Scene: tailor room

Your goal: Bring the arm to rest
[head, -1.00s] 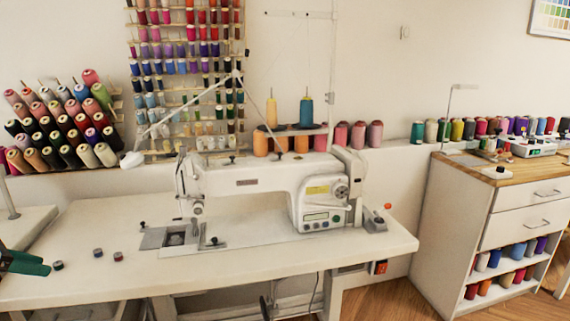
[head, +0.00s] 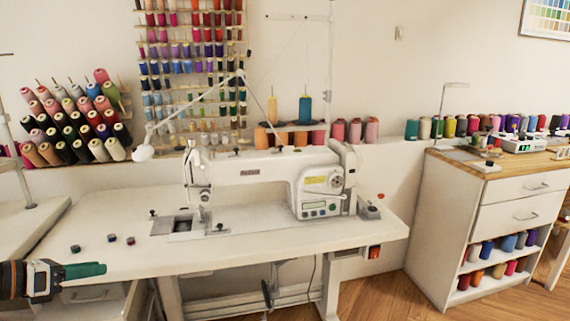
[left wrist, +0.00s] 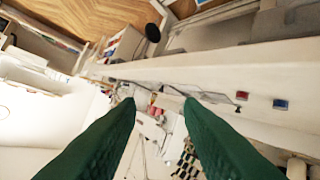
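My left gripper (head: 104,269) comes in from the lower left of the head view, just off the front left edge of the white sewing table (head: 262,240). Its green fingers point right and look empty. In the left wrist view the two green fingers (left wrist: 159,101) stand wide apart with nothing between them. My right gripper shows in neither view.
A white sewing machine (head: 258,168) stands on the table. Several small bobbins (head: 112,238) lie near its left front, close to my gripper. A white drawer cabinet (head: 455,225) stands at the right. Bare wood floor (head: 385,290) lies between them.

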